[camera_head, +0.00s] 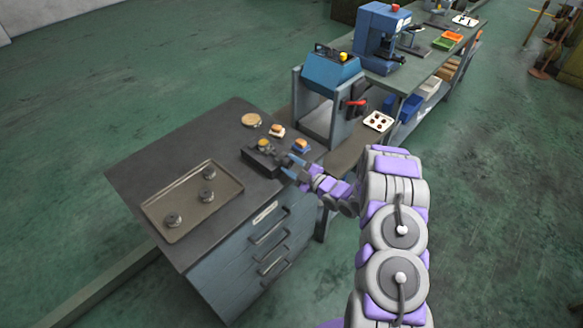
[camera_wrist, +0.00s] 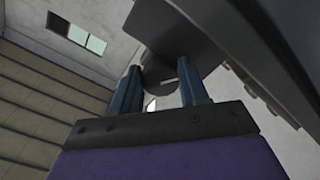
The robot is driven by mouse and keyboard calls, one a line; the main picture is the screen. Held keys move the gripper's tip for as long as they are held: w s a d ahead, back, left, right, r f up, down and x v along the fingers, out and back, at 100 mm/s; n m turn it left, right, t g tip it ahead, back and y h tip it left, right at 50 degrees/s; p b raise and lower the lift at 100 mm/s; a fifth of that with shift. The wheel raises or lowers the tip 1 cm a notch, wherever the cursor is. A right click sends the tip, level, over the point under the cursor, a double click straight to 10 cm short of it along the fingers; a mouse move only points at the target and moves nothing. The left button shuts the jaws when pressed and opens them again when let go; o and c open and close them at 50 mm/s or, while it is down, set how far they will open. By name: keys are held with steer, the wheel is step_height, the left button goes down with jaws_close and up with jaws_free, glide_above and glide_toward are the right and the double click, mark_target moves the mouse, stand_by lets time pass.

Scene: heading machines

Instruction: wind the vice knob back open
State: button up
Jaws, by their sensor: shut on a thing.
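The small dark vice (camera_head: 256,161) sits on the dark bench top near its right edge, with a round brass-coloured piece (camera_head: 263,144) at its top. My gripper (camera_head: 289,165) is at the vice's right end, reaching in from the right over the bench edge. In the wrist view my gripper (camera_wrist: 158,76) has its two blue fingers on either side of a dark rounded part, the vice knob (camera_wrist: 158,72), and is shut on it. The knob is hidden by the fingers in the head view. How far the vice jaws are apart is too small to tell.
A tray (camera_head: 218,216) with several round parts lies at the bench's left. A blue machine (camera_head: 331,72) stands beyond. Drawers (camera_head: 268,245) front the bench.

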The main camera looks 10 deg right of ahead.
steer(key=n+b, duration=0.4)
steer(key=shift+s+f+n+b, duration=0.1)
steer(key=shift+f+n+b, duration=0.2)
steer(key=shift+b, duration=0.05)
steer(key=shift+r+n+b, duration=0.15)
steer(key=shift+n+b, duration=0.55)
steer(key=shift+b, duration=0.05)
steer(key=o, duration=0.7)
steer(key=shift+c, duration=0.2)
steer(key=o, duration=0.4)
steer(key=shift+r, duration=0.15)
steer(key=shift+d, duration=0.1)
steer(key=p+v, duration=0.1)
steer(key=v, duration=1.6)
steer(key=shift+d+p, duration=0.1)
steer(key=shift+p, duration=0.2)
